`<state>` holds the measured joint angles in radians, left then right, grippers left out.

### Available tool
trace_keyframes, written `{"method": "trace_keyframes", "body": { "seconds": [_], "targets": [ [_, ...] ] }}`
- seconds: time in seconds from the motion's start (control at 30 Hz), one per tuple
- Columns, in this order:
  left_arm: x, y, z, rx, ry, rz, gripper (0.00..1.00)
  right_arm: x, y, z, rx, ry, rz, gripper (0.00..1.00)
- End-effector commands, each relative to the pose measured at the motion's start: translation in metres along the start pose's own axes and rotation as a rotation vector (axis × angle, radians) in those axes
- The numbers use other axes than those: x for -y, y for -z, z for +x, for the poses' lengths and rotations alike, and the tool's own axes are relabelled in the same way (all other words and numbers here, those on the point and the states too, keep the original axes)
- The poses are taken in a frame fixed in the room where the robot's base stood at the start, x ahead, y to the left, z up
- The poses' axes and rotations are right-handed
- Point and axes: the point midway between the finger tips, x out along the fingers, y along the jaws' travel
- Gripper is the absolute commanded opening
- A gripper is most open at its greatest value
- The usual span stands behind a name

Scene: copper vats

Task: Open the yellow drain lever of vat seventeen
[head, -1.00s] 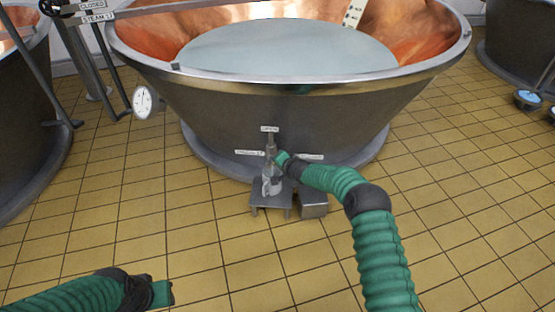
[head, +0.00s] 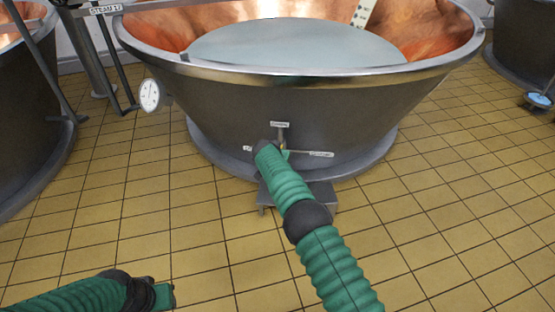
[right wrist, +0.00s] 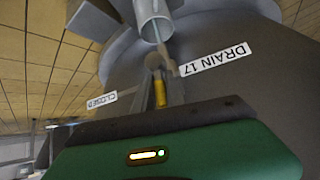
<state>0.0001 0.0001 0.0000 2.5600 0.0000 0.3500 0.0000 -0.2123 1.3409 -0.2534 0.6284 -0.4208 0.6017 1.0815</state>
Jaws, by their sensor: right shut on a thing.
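Vat seventeen (head: 240,115) is the large copper-lined vat with a grey outer wall, holding pale liquid. Its drain is low on the front. My right gripper (head: 285,154) is at the drain and largely hides the valve in the head view. In the right wrist view my right gripper (right wrist: 160,92) is shut on the yellow lever (right wrist: 160,94), which shows between the fingers. A "DRAIN 17" label (right wrist: 213,58) is beside it, and a "CLOSED" label (right wrist: 102,100) is on the other side. My left gripper (head: 165,295) is low at left, away from the vat; its jaw opening is unclear.
A grey drain pipe (right wrist: 152,18) is beyond the lever. A low metal stand (head: 322,197) is below the drain. A round dial (head: 149,95) sticks out at the vat's left. Other vats stand at left and right. The tiled floor (head: 450,230) in front is clear.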

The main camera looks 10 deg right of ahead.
Motion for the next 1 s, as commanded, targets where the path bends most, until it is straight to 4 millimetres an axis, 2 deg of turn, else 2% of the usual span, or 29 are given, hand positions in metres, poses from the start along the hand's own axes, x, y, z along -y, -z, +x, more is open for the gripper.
{"method": "trace_keyframes", "body": {
  "seconds": [0.03, 0.7, 0.73, 0.8, 0.87, 1.0],
  "targets": [
    [0.0000, -0.0013, 0.0055, 0.000, 0.000, 0.000, 0.32, -0.0006, -0.0104, 0.0054, 0.009, -0.015, -0.013, 0.00],
    [0.0000, -0.0023, 0.0101, 0.000, 0.000, 0.000, 0.32, -0.0025, -0.0086, 0.0038, -0.001, -0.059, -0.058, 0.00],
    [0.0000, -0.0023, 0.0101, 0.000, 0.000, 0.000, 0.32, -0.0025, -0.0086, 0.0038, -0.001, -0.059, -0.058, 0.18],
    [0.0000, -0.0023, 0.0101, 0.000, 0.000, 0.000, 0.32, -0.0025, -0.0081, 0.0037, -0.002, -0.059, -0.058, 0.28],
    [0.0000, -0.0023, 0.0101, 0.000, 0.000, 0.000, 0.32, -0.0024, -0.0066, 0.0031, -0.004, -0.058, -0.057, 0.35],
    [0.0000, -0.0023, 0.0098, 0.000, 0.000, 0.000, 0.32, -0.0020, -0.0034, 0.0012, -0.009, -0.056, -0.055, 0.37]
  ]
}}
